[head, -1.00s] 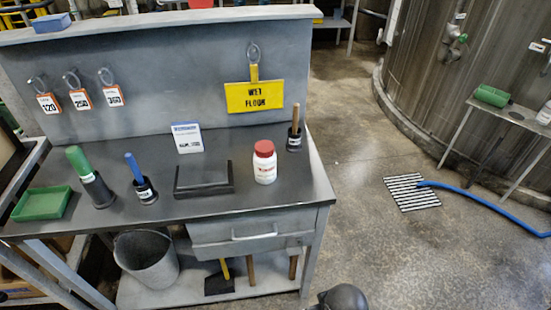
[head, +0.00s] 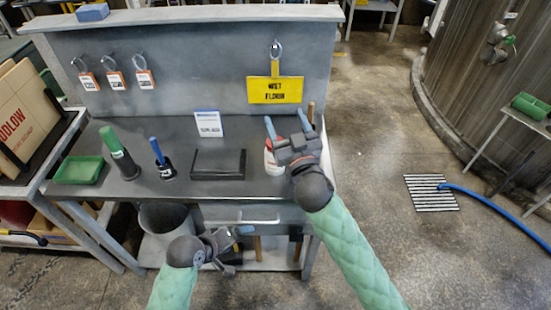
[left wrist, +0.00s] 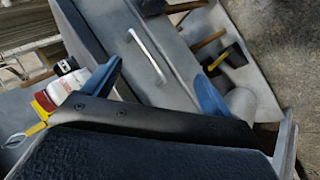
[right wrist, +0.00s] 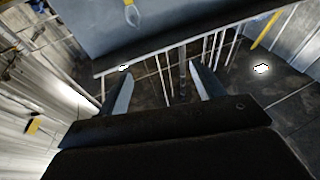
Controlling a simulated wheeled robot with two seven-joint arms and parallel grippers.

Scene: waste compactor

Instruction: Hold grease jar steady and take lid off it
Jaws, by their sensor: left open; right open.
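The white grease jar (head: 272,161) stands upright on the bench, partly hidden behind my right gripper in the head view. It also shows at the left of the left wrist view (left wrist: 62,87), with its red lid (left wrist: 45,101) on. My right gripper (head: 287,123) is open and empty. In the head view it overlaps the jar, its fingers pointing toward the back panel; contact cannot be told. The jar is not visible between the fingers in the right wrist view (right wrist: 150,72). My left gripper (head: 238,250) is open and empty, in front of the drawer and below the bench top.
A yellow sign (head: 275,90) hangs behind.

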